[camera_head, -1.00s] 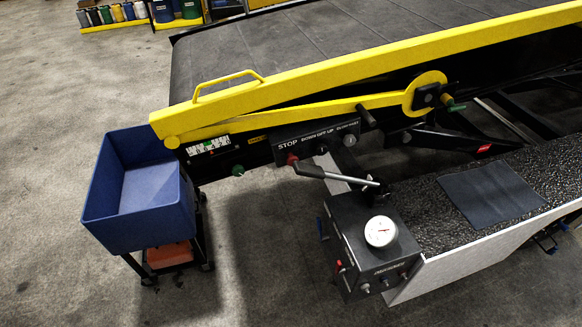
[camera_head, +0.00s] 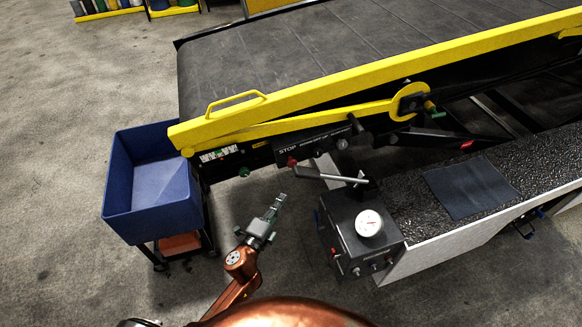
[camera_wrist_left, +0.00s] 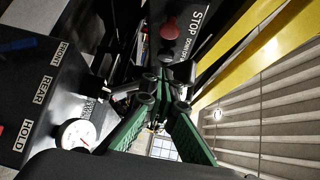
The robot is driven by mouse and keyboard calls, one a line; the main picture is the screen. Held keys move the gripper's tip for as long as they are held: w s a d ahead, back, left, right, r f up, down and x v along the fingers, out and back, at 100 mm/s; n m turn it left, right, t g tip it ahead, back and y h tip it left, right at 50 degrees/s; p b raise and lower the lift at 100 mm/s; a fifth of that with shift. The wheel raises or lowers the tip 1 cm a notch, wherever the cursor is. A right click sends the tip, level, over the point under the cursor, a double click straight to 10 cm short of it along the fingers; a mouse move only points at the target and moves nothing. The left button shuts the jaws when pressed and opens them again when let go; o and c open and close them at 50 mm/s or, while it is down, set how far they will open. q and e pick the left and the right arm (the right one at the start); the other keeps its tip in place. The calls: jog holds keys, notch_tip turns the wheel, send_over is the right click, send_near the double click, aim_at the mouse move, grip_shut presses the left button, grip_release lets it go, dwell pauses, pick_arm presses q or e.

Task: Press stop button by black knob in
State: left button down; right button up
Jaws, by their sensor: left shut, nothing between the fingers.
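The red stop button (camera_head: 291,161) sticks out of the black control panel (camera_head: 315,140) under the yellow rail, below the white STOP lettering. It also shows in the left wrist view as a red round button (camera_wrist_left: 170,28) beside the word STOP. A dark lever knob (camera_head: 356,123) stands near the panel's right end. My left gripper (camera_head: 281,198) is shut and empty, over the floor below and slightly left of the button, apart from it. In the left wrist view its green fingers (camera_wrist_left: 165,88) converge below the button. My right gripper is not in view.
A black box with a white dial (camera_head: 369,222) and a grey lever (camera_head: 335,177) stand right of my left gripper. A blue bin (camera_head: 117,190) on a cart is at left. The yellow rail (camera_head: 370,75) edges the belt (camera_head: 290,50).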

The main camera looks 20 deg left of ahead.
pick_arm(q)
jog(key=shift+d+r, duration=0.1)
jog(key=shift+r, duration=0.35)
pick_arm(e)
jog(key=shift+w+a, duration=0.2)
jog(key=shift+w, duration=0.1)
pick_arm(q)
send_near(291, 160)
jog(key=w+d+f, duration=0.2)
jog(key=w+d, duration=0.1)
jog(key=d, duration=0.2)
jog(key=w+a, duration=0.1)
jog(key=w+a+p, duration=0.1)
jog(key=w, duration=0.1)
jog(key=shift+r, duration=0.1)
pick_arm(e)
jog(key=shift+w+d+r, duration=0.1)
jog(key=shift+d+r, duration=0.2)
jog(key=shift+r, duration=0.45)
pick_arm(q)
jog(key=shift+a, duration=0.1)
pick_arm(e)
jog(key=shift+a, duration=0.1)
